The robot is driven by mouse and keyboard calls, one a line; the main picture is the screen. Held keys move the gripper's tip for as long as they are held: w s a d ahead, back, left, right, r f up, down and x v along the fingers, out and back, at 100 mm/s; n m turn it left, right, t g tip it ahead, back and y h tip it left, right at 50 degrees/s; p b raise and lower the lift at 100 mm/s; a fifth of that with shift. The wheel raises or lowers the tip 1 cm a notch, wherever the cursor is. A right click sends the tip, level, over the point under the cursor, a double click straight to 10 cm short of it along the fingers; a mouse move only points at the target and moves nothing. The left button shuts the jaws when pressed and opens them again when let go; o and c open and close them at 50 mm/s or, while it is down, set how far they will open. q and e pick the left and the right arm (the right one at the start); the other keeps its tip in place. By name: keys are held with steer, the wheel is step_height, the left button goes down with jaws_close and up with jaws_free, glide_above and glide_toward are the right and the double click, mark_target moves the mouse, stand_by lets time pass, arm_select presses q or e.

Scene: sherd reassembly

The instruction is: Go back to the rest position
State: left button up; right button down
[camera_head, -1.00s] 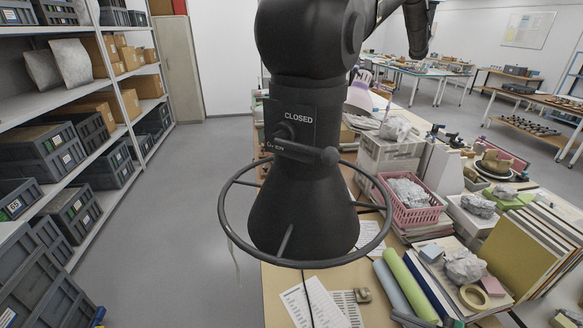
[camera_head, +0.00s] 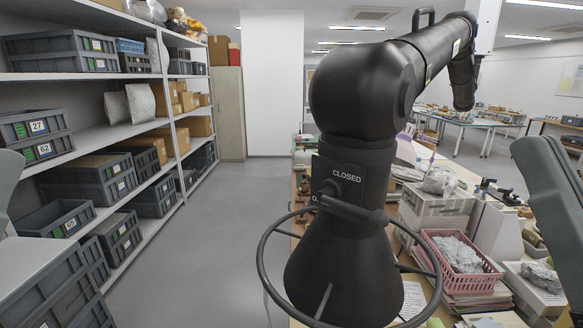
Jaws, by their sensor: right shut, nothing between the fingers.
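A grey, angled part of my right arm (camera_head: 552,195) stands at the right edge of the head view, in front of the cluttered bench. The right gripper is shut and empty, but its fingertips are hard to make out. A grey part of my left arm (camera_head: 8,185) cuts into the left edge; no left gripper fingers show there. No sherd is seen in a grip.
A large black extraction hood (camera_head: 345,265) with a ring and a "CLOSED" label hangs centre-right, over the bench. A pink basket (camera_head: 462,262) stands on the bench. Shelves with grey crates (camera_head: 80,190) line the left. The aisle floor (camera_head: 215,235) is clear.

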step_height(320, 180, up, 35)
steer(key=p, duration=3.2)
steer(key=shift+w+d+m, duration=0.25)
steer(key=shift+d+m, duration=0.05)
steer(key=shift+d, duration=0.1)
